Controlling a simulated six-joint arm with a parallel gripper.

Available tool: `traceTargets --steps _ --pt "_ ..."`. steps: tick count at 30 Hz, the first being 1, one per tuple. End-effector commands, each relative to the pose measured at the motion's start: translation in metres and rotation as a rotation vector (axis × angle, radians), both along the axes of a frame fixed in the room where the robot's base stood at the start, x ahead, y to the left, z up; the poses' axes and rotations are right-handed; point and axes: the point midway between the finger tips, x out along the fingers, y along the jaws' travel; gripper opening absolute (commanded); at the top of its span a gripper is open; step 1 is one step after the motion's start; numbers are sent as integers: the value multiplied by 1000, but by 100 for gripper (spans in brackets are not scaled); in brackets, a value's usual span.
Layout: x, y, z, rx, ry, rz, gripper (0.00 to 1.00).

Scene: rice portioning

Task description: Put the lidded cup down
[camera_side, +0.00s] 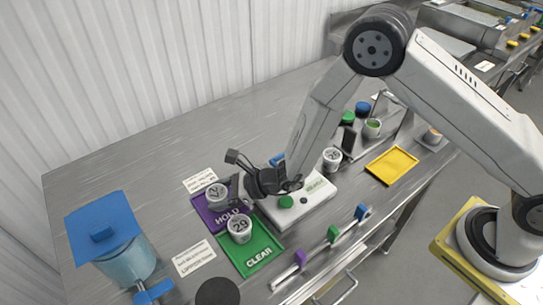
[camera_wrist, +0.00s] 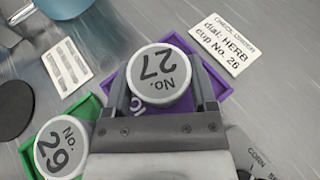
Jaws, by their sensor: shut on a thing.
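A white lidded cup marked No. 27 (camera_wrist: 160,78) is between the two fingers of my gripper (camera_wrist: 165,90), which is shut on it. In the side view this cup (camera_side: 217,195) is at the purple HOLD tray (camera_side: 208,222), with my gripper (camera_side: 236,178) reaching in from the right. The purple tray (camera_wrist: 203,55) shows around the cup in the wrist view. I cannot tell whether the cup's base touches the tray. Another lidded cup, No. 29 (camera_side: 239,228), stands on the green CLEAR tray (camera_side: 262,262); it shows lower left in the wrist view (camera_wrist: 62,147).
A blue-lidded container (camera_side: 128,262) stands at left, near a dark disc (camera_side: 217,292). A card (camera_wrist: 225,42) reads "dial: HERB, cup No. 26". A white device (camera_side: 315,197), another cup (camera_side: 332,158) and a yellow tray (camera_side: 391,166) are at right.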

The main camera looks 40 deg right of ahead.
Motion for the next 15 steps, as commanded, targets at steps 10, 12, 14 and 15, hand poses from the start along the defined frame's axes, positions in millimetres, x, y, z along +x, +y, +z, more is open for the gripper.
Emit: traceTargets --steps 10,12,14,15 --pt "0 0 -2 1 -2 0 3" --pt "0 0 -3 1 -1 0 3" --pt "0 0 -5 1 -1 0 3" --pt "0 0 -5 1 -1 0 82"
